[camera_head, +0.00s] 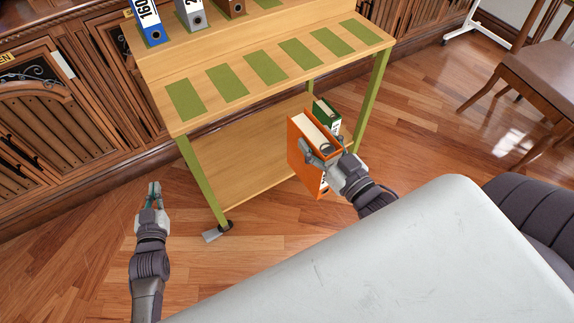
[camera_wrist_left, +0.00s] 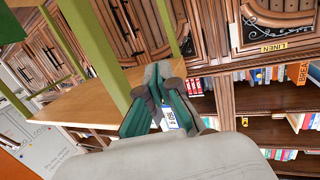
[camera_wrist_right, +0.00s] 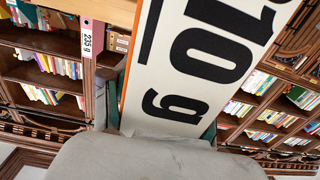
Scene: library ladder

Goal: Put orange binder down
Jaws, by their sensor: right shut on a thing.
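The orange binder (camera_head: 297,150) is upright and slightly tilted at the right part of the cart's lower shelf (camera_head: 245,160). My right gripper (camera_head: 322,150) is shut on it from the right side. In the right wrist view the binder's white spine label (camera_wrist_right: 185,75), with large black "10 g" showing, fills the middle between the fingers. Whether the binder's bottom touches the shelf cannot be told. A green binder (camera_head: 328,112) stands just behind it. My left gripper (camera_head: 154,190) is shut and empty, left of the cart; it also shows in the left wrist view (camera_wrist_left: 158,75).
The cart's upper shelf (camera_head: 225,62) has several green rectangles. Blue (camera_head: 155,38), grey (camera_head: 193,20) and brown (camera_head: 232,8) binders stand above it. Green legs (camera_head: 375,95) frame the lower shelf, whose left part is free. A chair (camera_head: 535,75) stands at right.

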